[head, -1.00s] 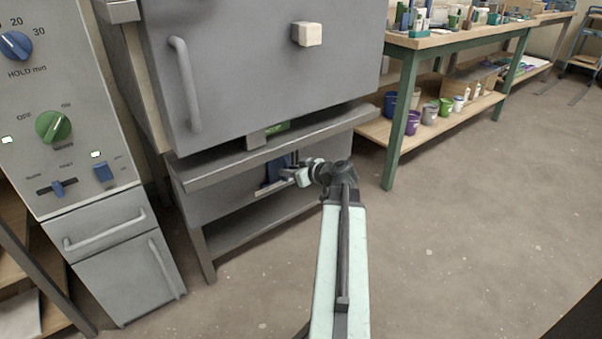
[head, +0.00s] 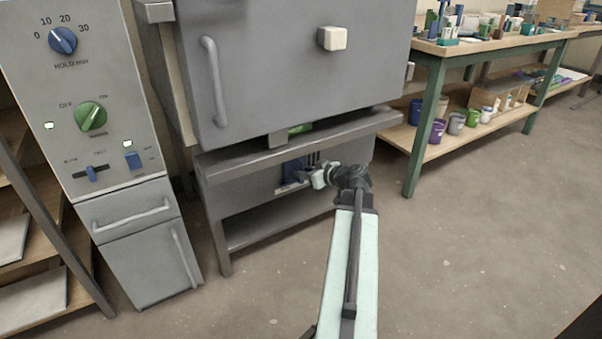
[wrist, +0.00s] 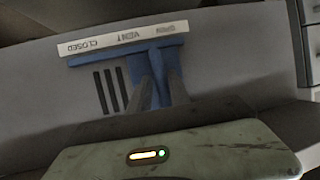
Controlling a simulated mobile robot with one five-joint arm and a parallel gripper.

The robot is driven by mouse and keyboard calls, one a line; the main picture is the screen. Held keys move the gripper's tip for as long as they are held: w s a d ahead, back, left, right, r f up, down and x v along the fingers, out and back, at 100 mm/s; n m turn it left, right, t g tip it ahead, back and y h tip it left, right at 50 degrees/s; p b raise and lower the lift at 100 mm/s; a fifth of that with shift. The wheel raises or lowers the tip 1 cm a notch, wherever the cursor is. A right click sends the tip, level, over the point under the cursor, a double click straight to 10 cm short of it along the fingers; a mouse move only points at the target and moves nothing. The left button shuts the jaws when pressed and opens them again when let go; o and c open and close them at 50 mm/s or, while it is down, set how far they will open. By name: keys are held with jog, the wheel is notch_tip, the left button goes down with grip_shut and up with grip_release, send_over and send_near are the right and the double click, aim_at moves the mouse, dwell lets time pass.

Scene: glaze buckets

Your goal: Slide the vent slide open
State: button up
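The vent slide (head: 293,171) is a blue plate with an upright tab on the grey panel below the kiln. In the wrist view the blue slide (wrist: 138,69) is near the OPEN end of the white label strip (wrist: 127,38), which reads CLOSED, VENT, OPEN. Dark vent slots (wrist: 110,91) show uncovered on its CLOSED side. My gripper (wrist: 161,85) has a finger on each side of the blue tab and looks shut on it. In the head view my gripper (head: 318,177) is at the slide, and its fingertips are hard to make out.
The kiln's grey door (head: 275,70) and a ledge (head: 300,143) are above the slide. A control panel (head: 90,100) stands left. A green-legged workbench (head: 425,125) with pots is right. The floor (head: 470,240) between is clear.

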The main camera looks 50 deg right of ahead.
jog(key=p+v, duration=0.2)
jog(key=v, duration=0.4)
jog(key=shift+s+r, duration=0.2)
jog(key=shift+s, duration=0.2)
jog(key=shift+s, duration=0.1)
